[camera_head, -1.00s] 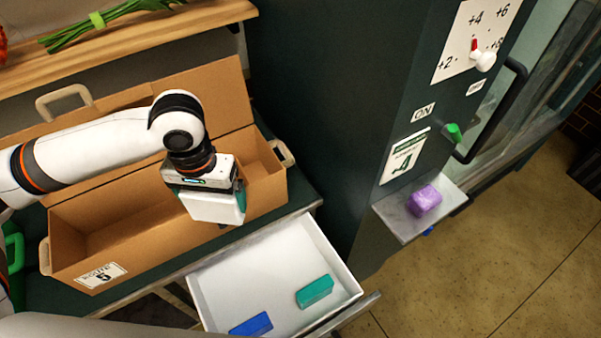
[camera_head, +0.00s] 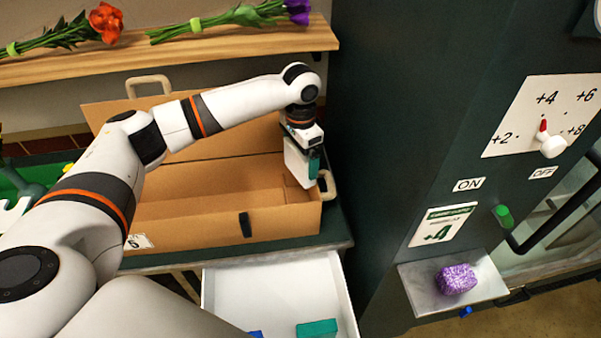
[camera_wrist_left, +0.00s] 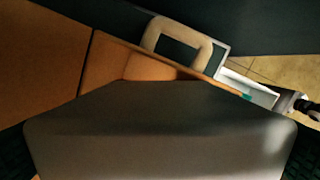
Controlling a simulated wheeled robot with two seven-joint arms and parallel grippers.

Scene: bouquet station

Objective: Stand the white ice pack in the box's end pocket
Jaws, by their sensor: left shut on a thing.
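My left gripper (camera_head: 305,145) is shut on the white ice pack (camera_head: 298,164) and holds it upright over the right end of the cardboard box (camera_head: 190,215). The ice pack also fills the lower part of the left wrist view (camera_wrist_left: 160,135), close in front of the box's end handle (camera_wrist_left: 178,40). The end pocket (camera_head: 297,190) is at the box's right end, below the pack and partly hidden by it. Whether the pack's lower edge is inside the pocket I cannot tell. My right gripper is not in view.
A white drawer (camera_head: 275,285) stands open in front of the box, with a teal block (camera_head: 317,328) and a blue block in it. Flowers (camera_head: 225,18) lie on the wooden shelf behind.

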